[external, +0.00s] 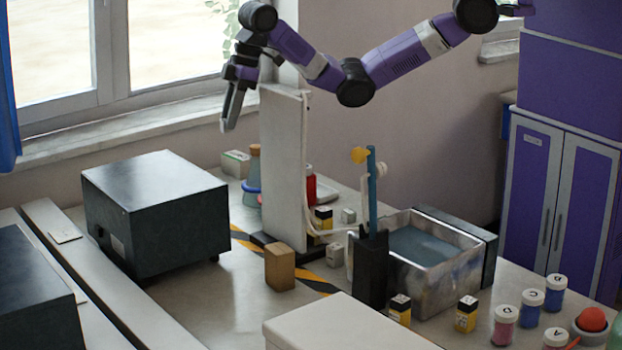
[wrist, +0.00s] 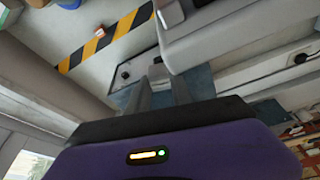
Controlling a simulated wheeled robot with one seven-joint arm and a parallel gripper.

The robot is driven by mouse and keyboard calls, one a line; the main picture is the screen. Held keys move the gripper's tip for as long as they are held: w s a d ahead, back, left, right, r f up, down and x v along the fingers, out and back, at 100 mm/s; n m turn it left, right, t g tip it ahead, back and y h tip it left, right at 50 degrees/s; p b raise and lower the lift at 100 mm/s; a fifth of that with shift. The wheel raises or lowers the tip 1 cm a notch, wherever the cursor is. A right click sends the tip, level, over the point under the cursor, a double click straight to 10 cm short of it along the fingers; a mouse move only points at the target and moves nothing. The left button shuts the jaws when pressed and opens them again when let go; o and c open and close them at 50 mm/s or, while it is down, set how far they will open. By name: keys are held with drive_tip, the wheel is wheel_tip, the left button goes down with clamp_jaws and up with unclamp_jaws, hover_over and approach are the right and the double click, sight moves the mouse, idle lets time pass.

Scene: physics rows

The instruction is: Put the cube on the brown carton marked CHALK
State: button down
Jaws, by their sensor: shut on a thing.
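My gripper (external: 228,126) is high at the left of the back, in front of the window and above the table. It points down and is shut on a small pale cube (external: 222,126), of which only a sliver shows at the fingertips. In the wrist view the grey fingers (wrist: 168,88) are close together and the cube is hard to make out. The brown carton (external: 280,267) stands upright on the table by the striped tape, to the right of and well below my gripper. No marking on it is legible; its top looks bare.
A tall pale panel (external: 284,165) stands behind the carton, between it and the back. A dark box (external: 155,215) is at left. A black holder (external: 371,270), a metal tub (external: 440,275), pale small blocks (external: 334,254) and jars stand right.

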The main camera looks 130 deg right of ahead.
drive_tip(key=w+a+r+n+p, duration=0.2)
drive_tip(key=w+a+p, duration=0.15)
drive_tip(key=a, duration=0.95)
drive_tip(key=n+p, duration=0.1)
drive_tip(key=p, duration=0.1)
hover_over(275, 251)
drive_tip(key=s, duration=0.1)
drive_tip(key=f, duration=0.1)
drive_tip(key=shift+y, duration=0.4)
wheel_tip(275, 251, down, 20)
drive_tip(key=shift+s+r+b, duration=0.1)
drive_tip(key=shift+s+b, duration=0.05)
drive_tip(key=shift+b, duration=0.15)
drive_tip(key=shift+f, duration=0.25)
drive_tip(key=c, duration=1.1)
unclamp_jaws()
drive_tip(key=shift+c, duration=0.2)
drive_tip(key=b+v, duration=0.1)
drive_tip(key=v, duration=1.1)
drive_tip(key=shift+r, duration=0.2)
